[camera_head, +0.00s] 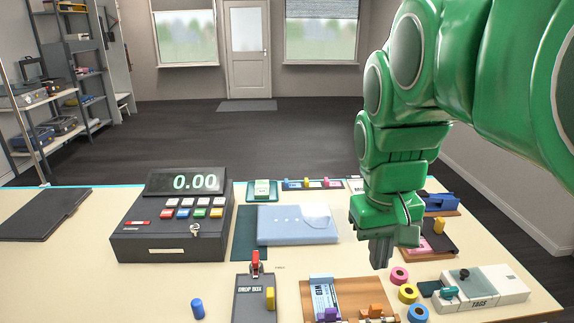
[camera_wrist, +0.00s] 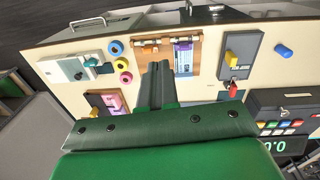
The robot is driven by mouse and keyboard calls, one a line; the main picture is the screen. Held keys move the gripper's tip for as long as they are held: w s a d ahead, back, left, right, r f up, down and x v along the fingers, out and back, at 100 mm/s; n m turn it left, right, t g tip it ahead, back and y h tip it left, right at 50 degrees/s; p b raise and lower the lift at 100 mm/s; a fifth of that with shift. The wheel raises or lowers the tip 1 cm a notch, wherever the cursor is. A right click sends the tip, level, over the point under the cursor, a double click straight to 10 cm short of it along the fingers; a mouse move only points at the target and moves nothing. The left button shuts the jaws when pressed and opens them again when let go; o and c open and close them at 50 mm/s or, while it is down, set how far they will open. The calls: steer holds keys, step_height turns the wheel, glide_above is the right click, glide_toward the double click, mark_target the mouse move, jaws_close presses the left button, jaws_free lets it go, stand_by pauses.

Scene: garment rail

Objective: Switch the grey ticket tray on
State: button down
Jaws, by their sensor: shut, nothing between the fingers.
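My gripper (camera_head: 381,255) hangs shut and empty above the table, left of the colored rolls; its fingers (camera_wrist: 157,75) also show in the wrist view. No tray is clearly labelled as the ticket tray. A pale grey box marked TAGS (camera_head: 490,290) lies at the right, with a teal lever (camera_head: 449,293) and a dark knob (camera_head: 464,274); it also shows in the wrist view (camera_wrist: 68,68). A dark grey panel marked DROP BOX (camera_head: 250,300) lies front left of my gripper, with a red switch (camera_head: 255,263) and yellow lever (camera_head: 270,298). Neither box touches my gripper.
A wooden tray (camera_head: 348,288) with a blue-and-white ticket strip (camera_head: 324,294) lies between them. Pink (camera_head: 399,275), yellow (camera_head: 408,293) and blue rolls (camera_head: 418,314) stand nearby. A cash register (camera_head: 172,225) and blue folder (camera_head: 290,224) are farther left. Table left front is mostly clear.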

steer(key=w+d+f+n+t+h, duration=0.1)
steer(key=w+d+n+t, duration=0.15)
steer(key=w, duration=1.75)
steer(key=w+d+f+n+t+h, duration=0.1)
steer(key=w+d+t, duration=0.25)
steer(key=w, duration=1.65)
step_height(320, 180, down, 13)
steer(key=a, duration=0.1)
steer(key=shift+w, duration=0.2)
